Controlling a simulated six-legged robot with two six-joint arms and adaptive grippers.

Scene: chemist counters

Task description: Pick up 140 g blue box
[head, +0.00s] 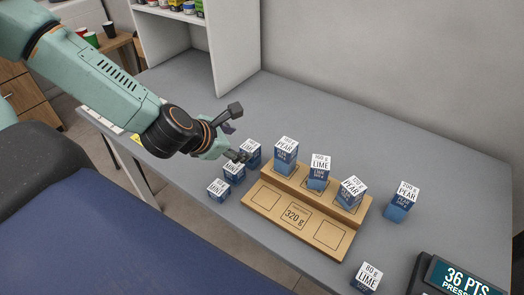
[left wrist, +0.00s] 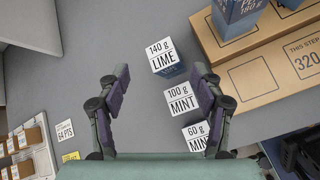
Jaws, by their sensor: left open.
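The 140 g blue box, with a white top marked LIME, stands on the grey counter (left wrist: 164,57) in the left wrist view. In the head view it is the farthest box (head: 252,153) of a row of three, left of the wooden board. My left gripper (head: 237,132) is open and empty above the counter near this row, and one finger partly overlaps the boxes. In the left wrist view my left gripper (left wrist: 160,74) has its fingers spread, with the box between and just beyond their tips. My right gripper is in neither view.
The 100 g MINT box (left wrist: 181,101) and 60 g MINT box (left wrist: 198,135) stand close by. The wooden board (head: 273,207) holds several blue boxes. A PEAR box (head: 402,203) and an 80 g LIME box (head: 368,277) stand right of it. A display (head: 460,280) is at lower right.

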